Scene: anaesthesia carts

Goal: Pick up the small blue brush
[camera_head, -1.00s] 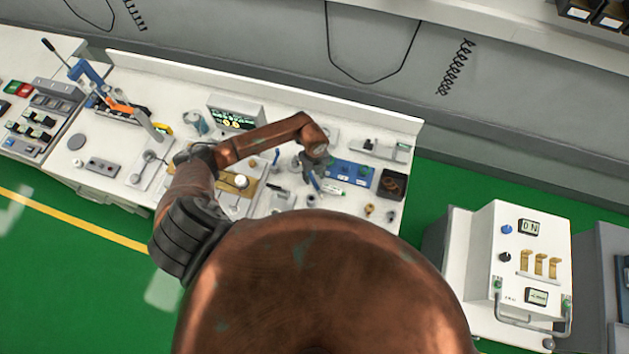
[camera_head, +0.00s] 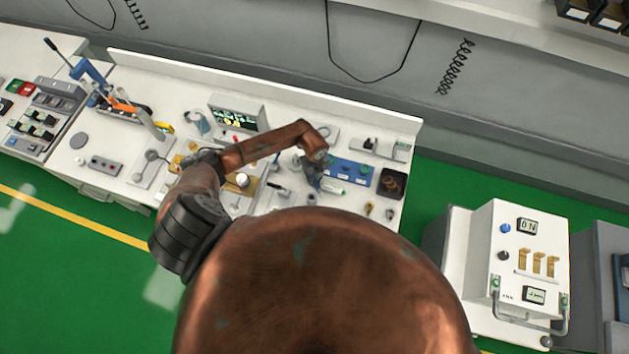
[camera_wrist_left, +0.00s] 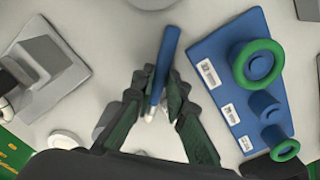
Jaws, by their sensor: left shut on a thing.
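The small blue brush (camera_wrist_left: 168,50) is a slim blue stick with a pale tip, seen in the left wrist view. My left gripper (camera_wrist_left: 161,88) is shut on it, with one dark green finger on each side. In the head view my left gripper (camera_head: 315,180) is low over the white bench (camera_head: 280,205), beside the blue panel. The brush is hard to make out there behind the gripper. I cannot tell whether it still touches the bench. My right gripper is not in view.
A blue panel with round green-rimmed parts (camera_wrist_left: 222,68) lies just right of the gripper. A dark box (camera_head: 392,183) and small fittings stand at the bench's right end. A grey device with a screen (camera_head: 238,115) stands behind. A white cart (camera_head: 535,265) stands right.

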